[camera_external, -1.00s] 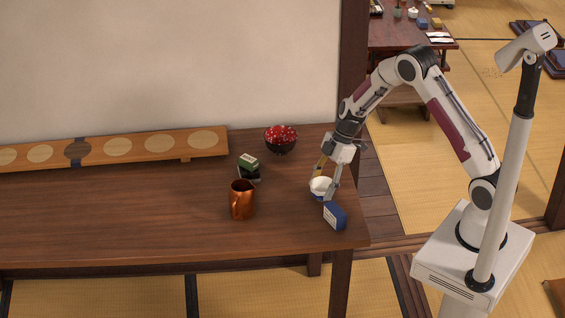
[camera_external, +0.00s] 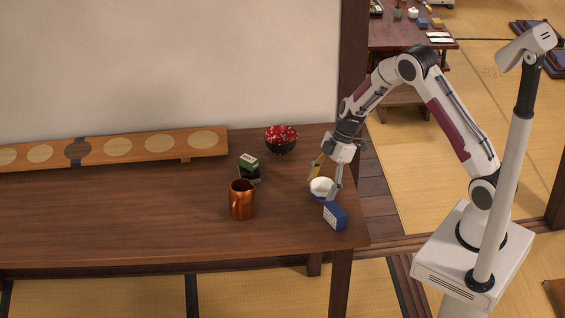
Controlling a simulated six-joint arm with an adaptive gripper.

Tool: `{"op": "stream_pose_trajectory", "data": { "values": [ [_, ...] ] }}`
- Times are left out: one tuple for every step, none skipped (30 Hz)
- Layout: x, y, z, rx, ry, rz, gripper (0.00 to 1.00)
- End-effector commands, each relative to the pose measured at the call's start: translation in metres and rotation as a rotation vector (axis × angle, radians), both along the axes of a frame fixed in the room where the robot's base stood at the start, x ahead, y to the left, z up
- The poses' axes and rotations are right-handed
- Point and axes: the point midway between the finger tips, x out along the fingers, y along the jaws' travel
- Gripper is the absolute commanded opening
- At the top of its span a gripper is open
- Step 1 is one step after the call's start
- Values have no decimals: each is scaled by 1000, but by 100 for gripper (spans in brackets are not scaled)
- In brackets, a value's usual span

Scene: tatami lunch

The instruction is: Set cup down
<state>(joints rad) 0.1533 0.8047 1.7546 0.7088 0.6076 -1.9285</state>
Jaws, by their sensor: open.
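A small white cup (camera_external: 321,186) with a blue lower part sits near the right end of the wooden table. My gripper (camera_external: 325,188) points down over it, with its fingers open on either side of the cup. The fingers partly cover the cup. At this size I cannot tell whether a finger touches it.
A blue box (camera_external: 335,216) lies just in front of the cup. A copper mug (camera_external: 242,199), a stacked green and black box pair (camera_external: 249,164) and a red bowl (camera_external: 281,139) stand to the left. A long wooden board (camera_external: 120,149) runs along the wall. The table's (camera_external: 140,225) front left is clear.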

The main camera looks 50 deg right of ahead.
Motion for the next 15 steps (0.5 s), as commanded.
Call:
{"op": "stream_pose_trajectory", "data": {
  "values": [
    [0, -2, 3, -1, -2, -1, 68],
    [0, -2, 5, -1, -2, -1, 68],
    [0, -4, 8, -1, -2, -1, 68],
    [-1, -5, 10, -1, -2, -1, 68],
    [-1, -6, 13, -1, -2, -2, 68],
    [-2, -7, 17, -1, -2, -2, 68],
    [-2, -8, 20, 0, -3, -2, 68],
    [-3, -9, 23, 0, -3, -2, 68],
    [-4, -11, 27, -1, -3, -1, 68],
    [-4, -12, 31, -1, -3, 0, 68],
    [-4, -14, 35, -2, -4, -1, 68],
    [-5, -16, 41, 0, -3, -1, 68],
    [-6, -17, 44, 0, -3, -2, 68],
    [-7, -19, 48, 0, -3, -2, 68],
    [-8, -21, 54, -1, -3, -2, 68]
  ]
}}
